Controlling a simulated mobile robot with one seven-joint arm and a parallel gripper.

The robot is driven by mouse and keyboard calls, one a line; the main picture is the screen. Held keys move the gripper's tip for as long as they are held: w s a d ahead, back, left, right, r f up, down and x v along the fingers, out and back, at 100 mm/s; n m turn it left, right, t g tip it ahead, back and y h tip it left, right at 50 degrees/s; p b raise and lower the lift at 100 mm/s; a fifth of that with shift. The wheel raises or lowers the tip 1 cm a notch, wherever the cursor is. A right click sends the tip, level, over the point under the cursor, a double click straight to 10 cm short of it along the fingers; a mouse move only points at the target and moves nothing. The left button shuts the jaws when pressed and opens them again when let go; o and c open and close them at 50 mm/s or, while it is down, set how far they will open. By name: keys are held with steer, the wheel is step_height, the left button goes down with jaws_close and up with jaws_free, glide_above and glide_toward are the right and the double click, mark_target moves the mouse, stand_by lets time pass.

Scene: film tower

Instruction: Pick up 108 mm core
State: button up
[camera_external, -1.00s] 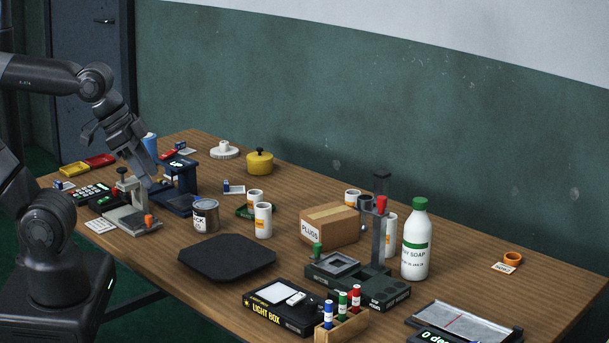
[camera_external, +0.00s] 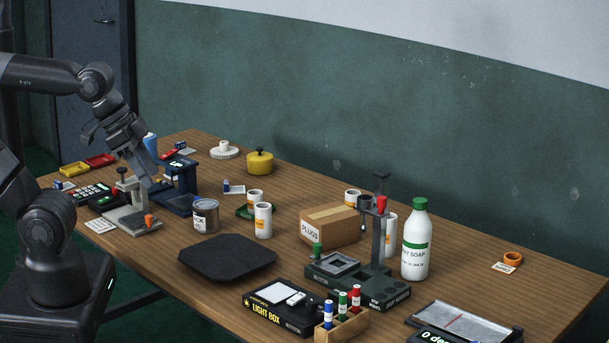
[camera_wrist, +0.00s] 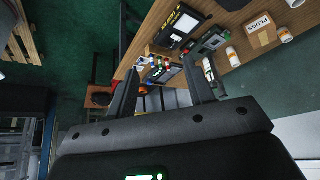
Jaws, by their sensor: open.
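Several white cylinders with orange labels, which look like cores, stand on the wooden table; I cannot read which is 108 mm. Another (camera_external: 352,197) stands behind the cardboard box, and one (camera_external: 391,236) is partly hidden behind the dark stand. White cylinders also show in the wrist view (camera_wrist: 233,56). My gripper (camera_wrist: 161,69) is open and empty, its fingers apart. In the external view it hangs over the table's left part, away from the cylinders.
A PLUGS box (camera_external: 330,225), dark stand (camera_external: 378,285), soap bottle (camera_external: 416,240) and light box (camera_external: 283,308) crowd the middle and right. A tin (camera_external: 205,216) and black pad (camera_external: 227,257) lie nearer me. A grey press (camera_external: 130,212) and blue device (camera_external: 178,190) are close to my gripper.

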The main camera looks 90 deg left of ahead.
steer(key=shift+o, duration=0.3)
steer(key=o, duration=0.3)
steer(key=shift+r, duration=0.1)
